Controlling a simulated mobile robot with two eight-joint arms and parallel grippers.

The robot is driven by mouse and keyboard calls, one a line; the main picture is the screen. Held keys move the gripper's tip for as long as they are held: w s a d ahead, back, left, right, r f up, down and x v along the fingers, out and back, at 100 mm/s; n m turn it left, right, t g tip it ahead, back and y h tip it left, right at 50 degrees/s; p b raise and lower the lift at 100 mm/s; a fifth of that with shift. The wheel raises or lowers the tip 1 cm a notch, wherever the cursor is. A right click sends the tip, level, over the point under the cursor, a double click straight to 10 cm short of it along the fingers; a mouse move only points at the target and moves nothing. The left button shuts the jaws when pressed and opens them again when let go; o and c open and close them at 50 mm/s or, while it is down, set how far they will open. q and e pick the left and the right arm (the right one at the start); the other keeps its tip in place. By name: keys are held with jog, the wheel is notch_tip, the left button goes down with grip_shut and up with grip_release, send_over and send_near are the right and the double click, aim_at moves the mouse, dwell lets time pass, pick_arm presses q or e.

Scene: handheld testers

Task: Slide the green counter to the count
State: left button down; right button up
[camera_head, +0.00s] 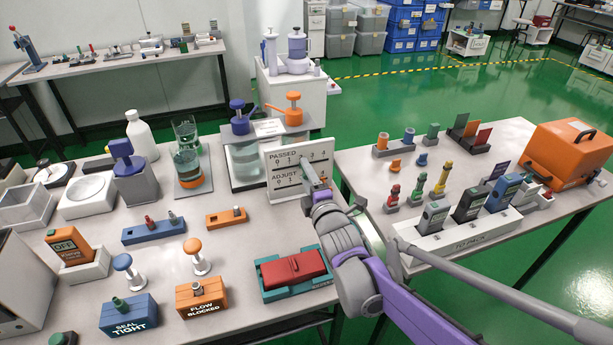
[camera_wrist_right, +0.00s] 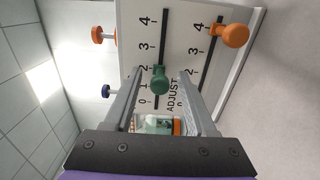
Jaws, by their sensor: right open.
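The white board marked PASSED and ADJUST (camera_head: 283,158) stands upright at the back right of the near table. In the right wrist view the board (camera_wrist_right: 185,20) has two slots with number scales. The green counter (camera_wrist_right: 159,80) sits on the PASSED slot, by the numerals 1 and 2; its exact mark is unclear. An orange counter (camera_wrist_right: 235,36) sits near 4 on the ADJUST slot. My right gripper (camera_wrist_right: 161,74) is open, its fingers on either side of the green counter with gaps visible. In the head view this gripper (camera_head: 316,186) hides the counters. My left gripper is out of view.
A water tank (camera_head: 247,160) with blue and orange plungers stands behind the board. A red block in a teal tray (camera_head: 290,272) lies in front of it. The right table holds a TO PACK tray (camera_head: 465,240) with testers, close to my right arm.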

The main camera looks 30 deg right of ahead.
grip_shut()
dwell(1.4)
